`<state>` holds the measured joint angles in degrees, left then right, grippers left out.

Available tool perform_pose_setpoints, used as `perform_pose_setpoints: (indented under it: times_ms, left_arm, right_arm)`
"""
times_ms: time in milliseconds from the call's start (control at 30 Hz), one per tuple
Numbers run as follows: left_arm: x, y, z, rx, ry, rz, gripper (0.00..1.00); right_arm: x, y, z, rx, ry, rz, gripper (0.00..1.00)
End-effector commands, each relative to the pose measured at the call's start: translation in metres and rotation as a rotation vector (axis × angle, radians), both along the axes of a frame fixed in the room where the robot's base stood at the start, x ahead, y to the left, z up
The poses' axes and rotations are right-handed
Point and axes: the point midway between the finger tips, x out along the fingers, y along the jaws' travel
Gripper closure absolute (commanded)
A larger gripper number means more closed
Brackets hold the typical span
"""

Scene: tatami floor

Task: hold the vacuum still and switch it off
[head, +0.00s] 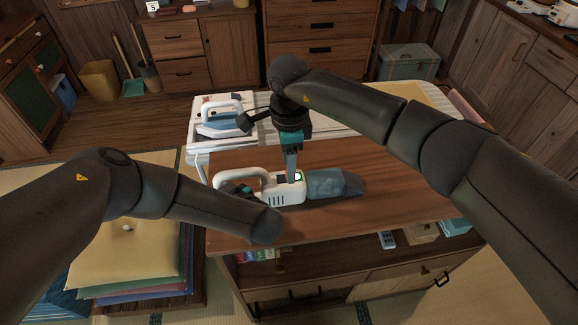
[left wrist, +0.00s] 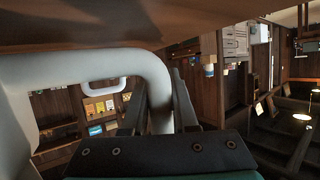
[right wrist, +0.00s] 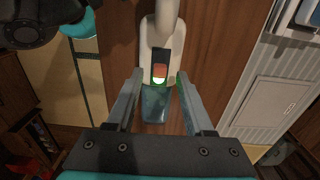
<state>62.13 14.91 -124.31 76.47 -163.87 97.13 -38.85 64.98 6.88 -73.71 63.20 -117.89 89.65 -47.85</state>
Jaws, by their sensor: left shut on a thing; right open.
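The white handheld vacuum (head: 283,190) lies on the wooden table, its clear bluish bin (head: 335,184) pointing right. My left gripper (head: 238,190) is partly hidden by its own arm at the vacuum's rear. In the left wrist view its fingers (left wrist: 160,95) are shut on the white handle (left wrist: 85,62). My right gripper (head: 292,172) points down over the vacuum body. In the right wrist view its open fingers (right wrist: 160,76) straddle the body, with an orange-red switch (right wrist: 160,70) and a lit greenish-white lamp (right wrist: 159,81) between them. I cannot tell whether they touch it.
A white iron (head: 222,122) stands on an ironing board (head: 197,140) behind the vacuum. Stacked cushions (head: 130,255) lie left of the table. The wooden tabletop (head: 410,190) is clear to the right. Drawers (head: 320,45) stand at the back.

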Motion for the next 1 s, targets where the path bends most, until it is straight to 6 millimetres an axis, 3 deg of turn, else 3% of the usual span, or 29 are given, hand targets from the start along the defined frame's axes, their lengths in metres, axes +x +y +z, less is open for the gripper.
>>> perform_pose_setpoints:
  times_ms: [167, 467, 900, 1000]
  left_arm:
    - [0.0002, -0.0001, 0.0002, 0.000, 0.000, 0.000, 1.00]
    - [0.0001, 0.0000, 0.0002, 0.000, 0.000, 0.000, 1.00]
    - [0.0001, 0.0000, 0.0002, 0.000, 0.000, 0.000, 1.00]
    - [0.0001, 0.0000, 0.0002, 0.000, 0.000, 0.000, 1.00]
  right_arm:
    - [-0.0003, 0.0002, -0.0126, -0.001, 0.000, 0.001, 0.47]
    - [-0.0002, 0.0001, -0.0139, -0.001, -0.001, 0.001, 0.49]
    - [-0.0001, 0.0000, -0.0135, -0.001, -0.001, 0.000, 0.98]
    - [-0.0001, -0.0001, -0.0134, -0.001, -0.001, 0.000, 1.00]
